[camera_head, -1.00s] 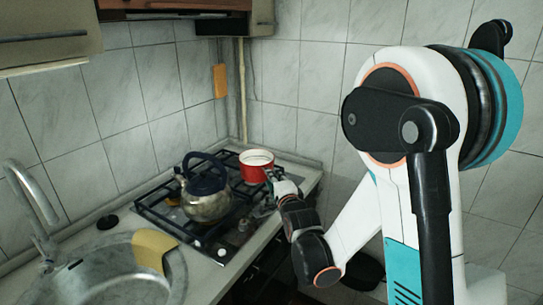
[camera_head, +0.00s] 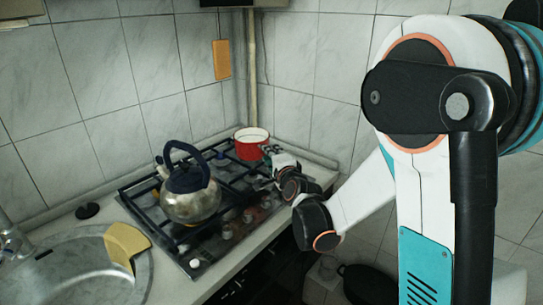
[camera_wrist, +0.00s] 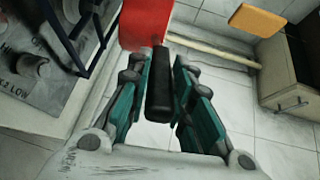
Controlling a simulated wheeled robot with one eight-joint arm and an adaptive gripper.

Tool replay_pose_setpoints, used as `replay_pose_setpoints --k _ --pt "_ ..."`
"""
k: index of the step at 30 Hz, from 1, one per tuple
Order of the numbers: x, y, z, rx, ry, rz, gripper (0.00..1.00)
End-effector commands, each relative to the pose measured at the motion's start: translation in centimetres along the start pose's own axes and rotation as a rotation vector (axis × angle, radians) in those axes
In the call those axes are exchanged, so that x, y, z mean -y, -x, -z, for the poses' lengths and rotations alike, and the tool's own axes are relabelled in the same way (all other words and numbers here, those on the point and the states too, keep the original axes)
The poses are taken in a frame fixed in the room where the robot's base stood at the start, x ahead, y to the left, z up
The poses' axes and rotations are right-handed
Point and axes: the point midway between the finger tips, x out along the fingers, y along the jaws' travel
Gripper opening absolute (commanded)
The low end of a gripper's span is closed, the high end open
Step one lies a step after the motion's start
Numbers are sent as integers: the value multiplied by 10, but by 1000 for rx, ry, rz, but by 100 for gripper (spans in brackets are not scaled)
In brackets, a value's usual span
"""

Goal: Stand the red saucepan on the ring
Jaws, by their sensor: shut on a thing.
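The red saucepan (camera_head: 251,150) has a white inside and is upright at the back right of the black hob grate (camera_head: 150,214), near the wall corner. My gripper (camera_head: 272,157) reaches it from the right. In the wrist view, the fingers of my gripper (camera_wrist: 160,70) lie on both sides of the saucepan's black handle and are shut on it. The red body of the saucepan (camera_wrist: 146,22) shows beyond the fingertips. I cannot tell whether its base touches the grate. The ring beneath it is hidden.
A steel kettle (camera_head: 190,203) with a dark blue handle stands on the hob, left of the saucepan. A sink (camera_head: 75,275) with a yellow cloth (camera_head: 124,243) is at the lower left. Tiled walls close in behind the saucepan.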

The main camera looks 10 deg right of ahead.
Motion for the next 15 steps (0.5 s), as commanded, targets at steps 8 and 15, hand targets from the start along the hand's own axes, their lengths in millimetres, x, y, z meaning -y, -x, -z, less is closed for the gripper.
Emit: replay_pose_setpoints --k 8,15 --pt "-6 -2 0 1 0 3 0" --pt "-25 -4 0 1 0 3 0"
